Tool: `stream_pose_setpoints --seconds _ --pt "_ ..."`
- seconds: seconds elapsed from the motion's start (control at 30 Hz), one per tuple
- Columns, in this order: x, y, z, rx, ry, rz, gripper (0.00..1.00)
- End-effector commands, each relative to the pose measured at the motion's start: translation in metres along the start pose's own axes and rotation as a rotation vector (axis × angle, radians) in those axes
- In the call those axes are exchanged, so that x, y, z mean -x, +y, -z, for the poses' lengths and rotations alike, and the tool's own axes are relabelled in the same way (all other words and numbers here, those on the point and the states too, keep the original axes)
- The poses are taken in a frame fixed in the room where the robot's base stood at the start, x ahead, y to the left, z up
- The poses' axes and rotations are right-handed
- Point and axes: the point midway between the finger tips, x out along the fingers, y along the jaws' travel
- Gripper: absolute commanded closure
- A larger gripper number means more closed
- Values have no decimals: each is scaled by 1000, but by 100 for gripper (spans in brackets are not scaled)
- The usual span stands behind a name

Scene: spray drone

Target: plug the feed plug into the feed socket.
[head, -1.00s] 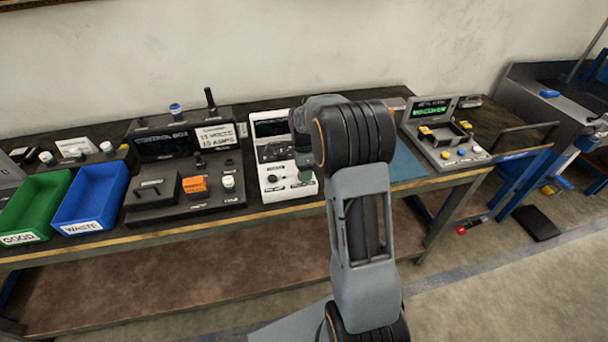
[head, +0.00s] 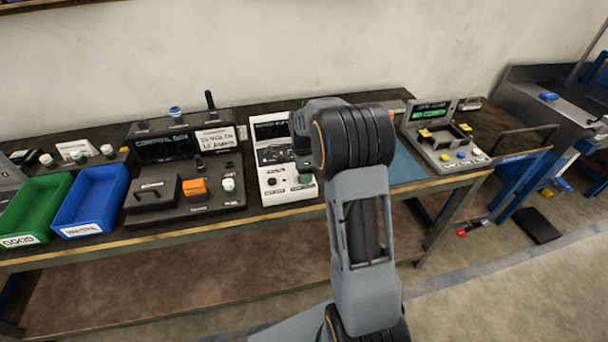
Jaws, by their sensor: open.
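My arm rises through the middle of the head view, and its end is bent away behind the thick black joint. My gripper's fingers are hidden there, so I cannot see them. I cannot make out a feed plug or a feed socket for certain. A black control box (head: 160,149) with an orange part (head: 194,188) on its lower deck stands left of my arm. A white panel unit (head: 274,185) stands just left of my wrist and is partly covered by it.
A green bin (head: 30,232) and a blue bin (head: 85,225) stand at the bench's left front. A grey unit with a lit green display (head: 430,113) stands right of my arm. A blue mat (head: 408,165) lies between, partly hidden. A bare wall backs the bench.

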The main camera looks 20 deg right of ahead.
Motion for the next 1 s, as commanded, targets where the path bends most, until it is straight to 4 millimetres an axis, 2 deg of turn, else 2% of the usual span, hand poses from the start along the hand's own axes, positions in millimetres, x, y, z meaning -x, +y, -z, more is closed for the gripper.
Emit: stream_pose_setpoints --seconds 0.23,0.8,1.0 --pt "0 0 0 0 0 0 45" --pt "0 0 0 0 0 0 99" --pt "0 0 0 0 0 0 100"
